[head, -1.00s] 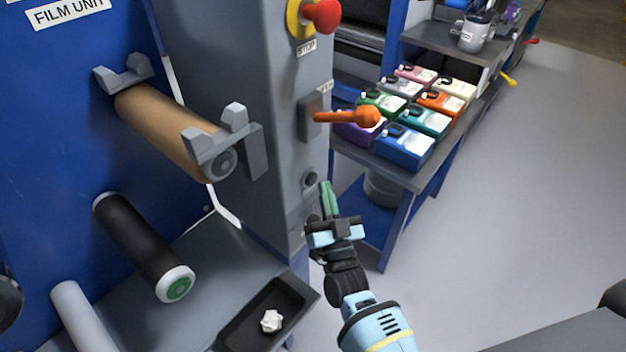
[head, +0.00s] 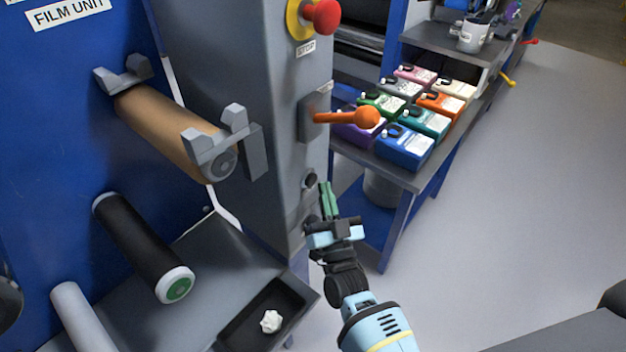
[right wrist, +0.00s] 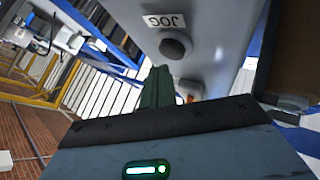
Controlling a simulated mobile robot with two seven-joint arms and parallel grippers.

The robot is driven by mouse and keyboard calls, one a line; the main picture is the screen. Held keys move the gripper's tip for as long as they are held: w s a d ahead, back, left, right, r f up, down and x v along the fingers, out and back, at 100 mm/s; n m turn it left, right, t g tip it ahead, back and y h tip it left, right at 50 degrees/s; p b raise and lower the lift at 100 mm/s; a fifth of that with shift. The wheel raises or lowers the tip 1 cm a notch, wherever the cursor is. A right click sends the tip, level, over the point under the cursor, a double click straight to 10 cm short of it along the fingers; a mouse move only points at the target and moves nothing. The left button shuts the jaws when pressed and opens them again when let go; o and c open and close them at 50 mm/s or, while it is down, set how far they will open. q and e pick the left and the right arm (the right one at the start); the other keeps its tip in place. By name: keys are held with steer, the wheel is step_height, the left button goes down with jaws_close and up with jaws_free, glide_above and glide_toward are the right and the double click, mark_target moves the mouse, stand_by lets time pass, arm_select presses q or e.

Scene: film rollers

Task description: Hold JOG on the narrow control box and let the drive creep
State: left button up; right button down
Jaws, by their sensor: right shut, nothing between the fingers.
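The narrow control box (head: 285,150) is a tall grey column with a red stop knob (head: 321,16) on a yellow ring and an orange lever (head: 350,117). A JOG label (right wrist: 163,21) shows upside down in the right wrist view, beside a dark round button (right wrist: 175,46). In the head view, a dark button (head: 310,181) sits low on the column face. My right gripper (head: 327,187) is shut and empty, its green fingers just right of that button. In the wrist view its fingertips (right wrist: 158,70) look close to the JOG button; contact is unclear. My left gripper is not visible.
A bench with several coloured containers (head: 404,146) stands behind, right of the column. Brown (head: 160,130) and black (head: 140,245) rollers stick out at left.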

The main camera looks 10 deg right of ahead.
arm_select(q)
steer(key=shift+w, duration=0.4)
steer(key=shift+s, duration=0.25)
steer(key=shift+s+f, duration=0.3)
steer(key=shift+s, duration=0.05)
arm_select(e)
steer(key=shift+w+a, duration=0.25)
steer(key=shift+w, duration=0.1)
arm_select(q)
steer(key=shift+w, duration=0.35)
arm_select(e)
steer(key=shift+w+a, duration=0.1)
steer(key=shift+w, duration=0.05)
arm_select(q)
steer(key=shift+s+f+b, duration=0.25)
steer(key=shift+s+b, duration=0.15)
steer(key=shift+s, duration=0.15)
arm_select(e)
steer(key=shift+w+a, duration=0.2)
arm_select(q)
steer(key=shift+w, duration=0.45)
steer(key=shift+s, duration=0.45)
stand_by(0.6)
